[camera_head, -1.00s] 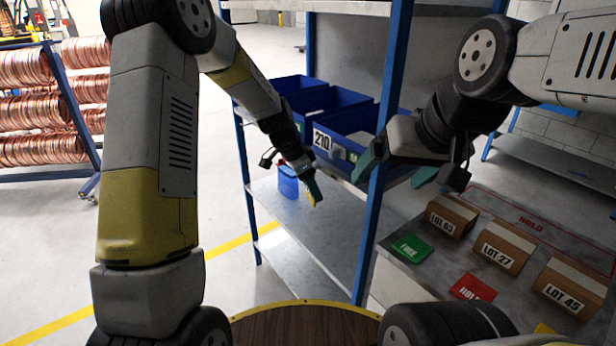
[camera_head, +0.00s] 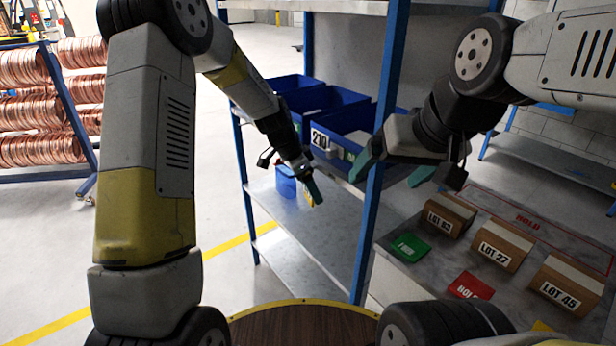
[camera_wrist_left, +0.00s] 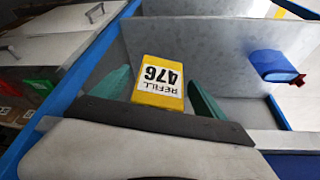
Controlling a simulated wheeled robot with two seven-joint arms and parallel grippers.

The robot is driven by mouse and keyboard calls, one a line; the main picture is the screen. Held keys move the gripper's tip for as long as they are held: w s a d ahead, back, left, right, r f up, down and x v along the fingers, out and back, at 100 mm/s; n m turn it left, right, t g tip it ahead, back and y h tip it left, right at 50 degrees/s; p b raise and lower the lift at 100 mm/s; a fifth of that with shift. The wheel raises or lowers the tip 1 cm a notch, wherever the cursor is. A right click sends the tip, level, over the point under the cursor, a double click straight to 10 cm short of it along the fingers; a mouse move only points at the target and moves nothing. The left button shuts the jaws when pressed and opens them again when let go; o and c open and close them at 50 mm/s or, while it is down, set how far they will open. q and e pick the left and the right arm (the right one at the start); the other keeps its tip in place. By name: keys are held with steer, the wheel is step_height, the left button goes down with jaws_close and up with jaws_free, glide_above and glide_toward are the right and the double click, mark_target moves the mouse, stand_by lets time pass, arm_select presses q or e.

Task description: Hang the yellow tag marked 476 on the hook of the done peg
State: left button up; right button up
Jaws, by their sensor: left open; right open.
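The yellow tag (camera_wrist_left: 158,95) marked REFILL 476 shows in the left wrist view, its text upside down. My left gripper (camera_wrist_left: 158,80) is open, with a green finger on each side of the tag; gaps show between them. In the head view a small yellow part of the tag (camera_head: 308,198) shows beside my left gripper (camera_head: 315,190), at the blue shelf rack. My right gripper (camera_head: 393,172) is open and empty in front of the rack's front post. I cannot make out the done peg or its hook.
Blue bins (camera_head: 340,125), one labelled 210, stand on the rack's middle shelf. A blue object (camera_wrist_left: 272,66) is near the tag. A blue post (camera_head: 378,180) stands between my grippers. At right, a bench (camera_head: 400,275) holds LOT boxes and green and red cards.

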arm_select(q)
steer(key=s+a+r+n+t, duration=0.15)
steer(key=s+a+r, duration=0.25)
steer(key=r, duration=0.4)
steer(key=s+a+r+n, duration=0.3)
steer(key=s+a+r, duration=0.15)
steer(key=r, duration=0.45)
steer(key=s+a+r+n+t, duration=0.1)
steer(key=s+a+n, duration=0.1)
steer(key=s, duration=0.4)
steer(key=s+a+r+n+t+y, duration=0.1)
steer(key=s+a+r+n, duration=0.1)
steer(key=s, duration=0.5)
steer(key=s+a+r+n+t+y, duration=0.1)
steer(key=s+a+n, duration=0.2)
steer(key=s, duration=0.3)
steer(key=shift+s+a+r+n, duration=0.25)
steer(key=shift+r+n, duration=0.15)
steer(key=shift+n, duration=0.45)
